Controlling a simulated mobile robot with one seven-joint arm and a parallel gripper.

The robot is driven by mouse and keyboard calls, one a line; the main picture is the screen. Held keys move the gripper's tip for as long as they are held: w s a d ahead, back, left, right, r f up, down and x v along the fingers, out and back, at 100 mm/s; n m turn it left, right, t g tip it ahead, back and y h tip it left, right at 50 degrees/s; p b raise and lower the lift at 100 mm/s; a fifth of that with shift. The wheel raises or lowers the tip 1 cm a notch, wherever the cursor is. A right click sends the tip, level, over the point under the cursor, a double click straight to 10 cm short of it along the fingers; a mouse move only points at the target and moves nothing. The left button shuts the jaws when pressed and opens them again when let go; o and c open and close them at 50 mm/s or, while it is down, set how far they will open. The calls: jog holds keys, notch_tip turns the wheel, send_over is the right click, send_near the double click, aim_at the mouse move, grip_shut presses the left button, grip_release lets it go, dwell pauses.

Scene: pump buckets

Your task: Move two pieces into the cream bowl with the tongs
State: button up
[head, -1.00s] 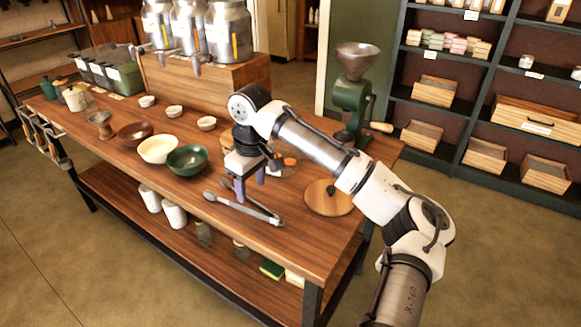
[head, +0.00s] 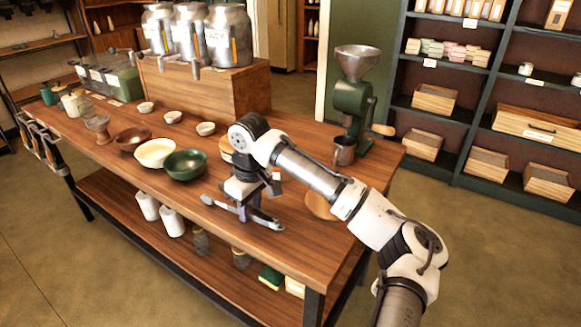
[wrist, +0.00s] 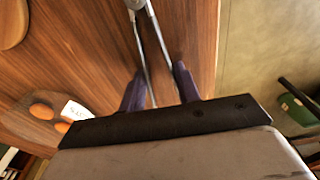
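The metal tongs (head: 268,221) lie on the wooden table near its front edge. My gripper (head: 243,212) is lowered over them. In the wrist view, my gripper's purple fingers (wrist: 160,80) stand apart, one on each side of the tongs' arms (wrist: 152,40); the gripper looks open, and I cannot tell if either finger touches. The cream bowl (head: 155,153) sits left of my gripper, and I see no pieces in it. Orange pieces (wrist: 42,110) lie on a round wooden board (wrist: 20,125) at the lower left of the wrist view; my gripper mostly hides them in the head view.
A green bowl (head: 186,165) and a brown bowl (head: 134,139) flank the cream bowl. Small white bowls (head: 205,128) stand behind. A metal cup (head: 344,151) and a green grinder (head: 351,105) are at the back right. Another round board (head: 320,206) lies partly behind my arm.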

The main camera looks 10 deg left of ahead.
jog(key=shift+c, duration=0.8)
notch_tip(320, 180, up, 12)
jog(key=p, duration=1.1)
